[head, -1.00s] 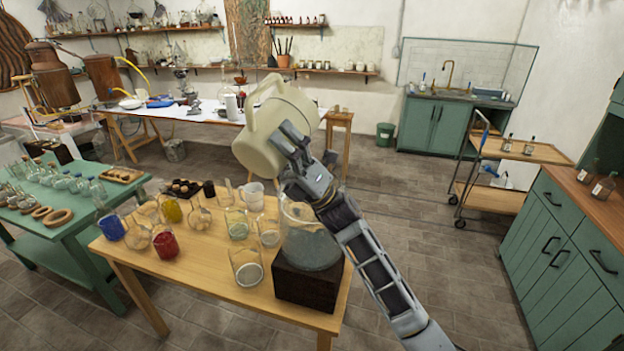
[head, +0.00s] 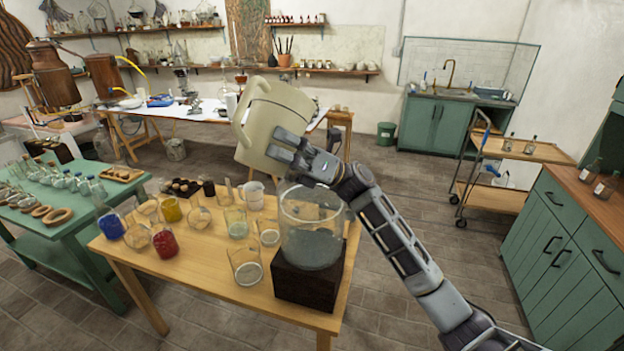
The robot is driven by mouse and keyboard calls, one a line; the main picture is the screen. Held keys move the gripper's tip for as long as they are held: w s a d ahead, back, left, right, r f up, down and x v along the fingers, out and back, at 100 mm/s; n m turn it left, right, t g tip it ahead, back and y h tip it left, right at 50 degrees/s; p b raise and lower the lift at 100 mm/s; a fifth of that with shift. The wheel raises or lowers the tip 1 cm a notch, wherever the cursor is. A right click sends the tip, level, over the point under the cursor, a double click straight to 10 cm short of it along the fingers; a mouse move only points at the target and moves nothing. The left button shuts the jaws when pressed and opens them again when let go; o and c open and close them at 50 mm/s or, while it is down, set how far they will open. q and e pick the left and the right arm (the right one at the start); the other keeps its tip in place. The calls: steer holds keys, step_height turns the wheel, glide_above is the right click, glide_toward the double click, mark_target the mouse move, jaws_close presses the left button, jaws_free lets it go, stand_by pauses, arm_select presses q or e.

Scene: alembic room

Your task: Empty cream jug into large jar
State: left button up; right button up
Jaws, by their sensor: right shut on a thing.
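The cream jug (head: 272,122) is held in the air by my right gripper (head: 285,150), which is shut on it. The jug is tilted, with its handle at the upper left. The large jar (head: 312,243) is clear glass and stands on a dark block (head: 308,285) at the right end of the wooden table (head: 205,272). It holds greyish contents in its lower part. The jug is above the jar and a little to its left and behind. I see no stream between them. The inside of the jug is hidden. My left gripper is out of view.
Glass jars stand left of the large jar, including one with red contents (head: 164,242), one with blue (head: 110,222) and a white mug (head: 253,195). A green table (head: 75,228) with bottles stands at left.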

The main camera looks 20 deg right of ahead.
mark_target(266, 168)
steer(key=shift+f+n+g+h, duration=0.4)
steer(key=shift+f+n, duration=0.25)
steer(key=shift+n, duration=0.05)
steer(key=shift+s+a+f+n+g+h, duration=0.15)
steer(key=shift+f+n+g+h, duration=0.1)
steer(key=shift+f+n, duration=0.1)
steer(key=shift+s+a+f+n+g+h, duration=0.1)
steer(key=shift+a+f+n+g+h, duration=0.05)
steer(key=shift+f+n+h, duration=0.15)
steer(key=shift+s+a+f+n+h, duration=0.1)
steer(key=shift+f+n+h, duration=0.2)
steer(key=shift+f, duration=0.25)
steer(key=shift+s+a+f+n+h, duration=0.1)
steer(key=shift+f+n+h, duration=0.15)
steer(key=shift+f, duration=0.25)
steer(key=shift+s+f+n+g+h, duration=0.1)
steer(key=shift+f+n+g+h, duration=0.25)
steer(key=shift+f, duration=0.25)
steer(key=shift+s+a+f+n+h+p, duration=0.1)
steer(key=shift+a+f+n+h+p, duration=0.05)
steer(key=shift+f+n+h+p, duration=0.55)
steer(key=shift+s+a+f+n+h+p, duration=0.1)
steer(key=shift+f+n+h+p, duration=0.35)
steer(key=shift+f+h+p, duration=0.25)
